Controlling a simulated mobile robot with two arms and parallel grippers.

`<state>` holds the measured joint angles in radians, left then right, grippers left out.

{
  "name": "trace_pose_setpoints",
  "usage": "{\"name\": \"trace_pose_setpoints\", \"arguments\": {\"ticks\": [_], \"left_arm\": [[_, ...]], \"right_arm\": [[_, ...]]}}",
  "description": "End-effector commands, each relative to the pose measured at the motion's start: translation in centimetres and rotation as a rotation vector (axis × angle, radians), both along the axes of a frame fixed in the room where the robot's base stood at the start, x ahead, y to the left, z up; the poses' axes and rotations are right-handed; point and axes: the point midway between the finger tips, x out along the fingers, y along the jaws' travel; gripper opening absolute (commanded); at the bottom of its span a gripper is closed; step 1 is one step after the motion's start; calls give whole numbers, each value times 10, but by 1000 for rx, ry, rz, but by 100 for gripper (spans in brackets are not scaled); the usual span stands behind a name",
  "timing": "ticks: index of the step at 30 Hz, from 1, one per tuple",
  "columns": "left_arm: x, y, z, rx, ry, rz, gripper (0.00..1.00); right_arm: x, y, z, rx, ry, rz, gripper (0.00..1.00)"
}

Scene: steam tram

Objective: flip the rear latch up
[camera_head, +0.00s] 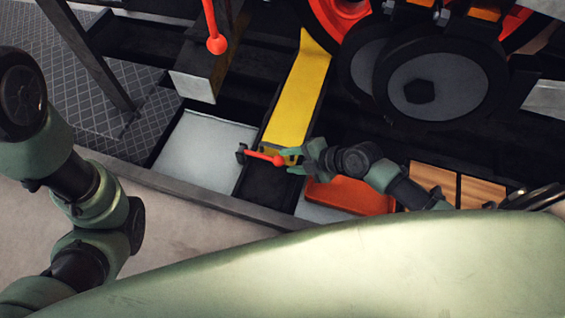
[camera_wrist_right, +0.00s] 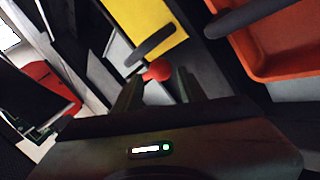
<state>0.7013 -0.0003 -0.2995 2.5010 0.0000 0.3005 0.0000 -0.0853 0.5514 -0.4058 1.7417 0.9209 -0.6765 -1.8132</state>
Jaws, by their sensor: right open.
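The rear latch seems to be the short red lever (camera_head: 264,157) at the lower end of a yellow plate. It lies nearly level, with a red knob at its right end and a dark bracket at its left. My right gripper (camera_head: 289,160) is open at the knob, with its fingers pointing left. In the right wrist view the red knob (camera_wrist_right: 158,71) shows between and just beyond the two fingertips (camera_wrist_right: 158,80). I cannot tell whether they touch it. My left arm shows at the left of the head view, but its gripper is not visible.
The yellow plate (camera_head: 298,98) rises behind the latch. An orange tray (camera_head: 350,196) lies under my right arm. A second red lever with a ball (camera_head: 217,45) hangs farther back. Large dark wheels (camera_head: 440,88) stand at right; a metal edge (camera_head: 200,196) runs in front.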

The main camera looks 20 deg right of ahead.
Motion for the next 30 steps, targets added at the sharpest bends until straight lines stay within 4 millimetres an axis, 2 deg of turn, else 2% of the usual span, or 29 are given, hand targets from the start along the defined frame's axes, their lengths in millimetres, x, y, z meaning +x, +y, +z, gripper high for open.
{"name": "trace_pose_setpoints", "arguments": {"ticks": [1,6,18,22,23,30], "left_arm": [[0,0,-11,0,1,0,55],[0,0,-24,0,2,0,55],[0,0,-26,1,1,0,55],[0,-1,-26,1,1,0,55],[0,-1,-26,1,1,0,55],[0,-1,-26,1,1,0,55]], "right_arm": [[5,5,-11,3,-1,-2,41],[16,17,-24,0,0,-2,41],[21,21,-27,-2,0,-1,41],[20,21,-27,-2,0,-1,5],[20,21,-27,-2,0,-1,0],[20,21,-28,-2,1,-1,0]]}}
